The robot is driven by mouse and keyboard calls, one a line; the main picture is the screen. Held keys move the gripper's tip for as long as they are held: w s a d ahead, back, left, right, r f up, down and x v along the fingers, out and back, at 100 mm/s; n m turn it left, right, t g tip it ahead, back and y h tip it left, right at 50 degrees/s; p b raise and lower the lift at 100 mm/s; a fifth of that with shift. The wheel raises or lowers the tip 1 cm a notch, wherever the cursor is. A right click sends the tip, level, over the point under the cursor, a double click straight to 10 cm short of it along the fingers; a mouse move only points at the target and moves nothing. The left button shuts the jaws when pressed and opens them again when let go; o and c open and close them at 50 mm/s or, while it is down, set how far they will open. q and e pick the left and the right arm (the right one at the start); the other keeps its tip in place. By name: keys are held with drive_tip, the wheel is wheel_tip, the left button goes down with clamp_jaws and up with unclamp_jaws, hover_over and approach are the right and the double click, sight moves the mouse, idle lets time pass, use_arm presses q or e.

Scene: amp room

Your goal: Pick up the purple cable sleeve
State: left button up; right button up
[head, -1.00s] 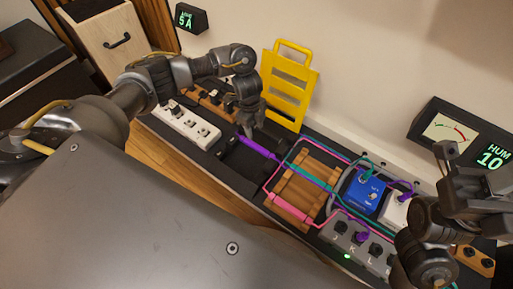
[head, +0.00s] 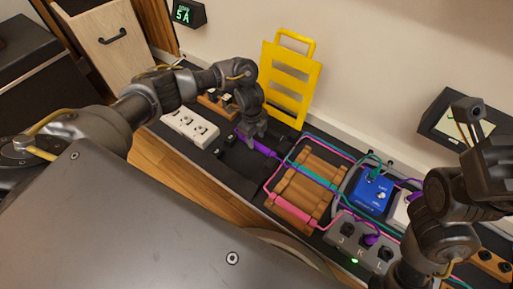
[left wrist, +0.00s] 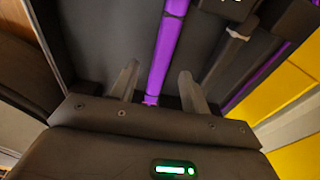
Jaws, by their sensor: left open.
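The purple cable sleeve (head: 266,149) lies on the dark board, left of the wooden slatted block, and part of it is hidden by my left gripper (head: 256,136). My left gripper points down over it, open. In the left wrist view the sleeve (left wrist: 168,42) runs between the two spread fingers of the left gripper (left wrist: 158,88), apart from both. I cannot tell how far above it the fingertips are. My right gripper (head: 472,120) is at the right edge, over the meter, and its jaws are not clear.
A yellow slatted stand (head: 290,85) rises just behind my left gripper. A white power strip (head: 190,128) lies to its left. The wooden block (head: 306,190), crossed by teal and pink cables, a blue pedal (head: 370,190) and a grey switch box (head: 352,232) lie to its right.

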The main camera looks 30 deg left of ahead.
sight(257, 143)
use_arm(q)
wheel_tip(257, 143, down, 3)
drive_tip(key=shift+d+b, duration=0.15)
drive_tip(key=shift+b, duration=0.45)
drive_tip(key=shift+r, duration=0.1)
drive_tip(key=shift+c, duration=0.3)
drive_tip(key=c, duration=0.9)
clamp_jaws()
drive_tip(key=shift+r, duration=0.1)
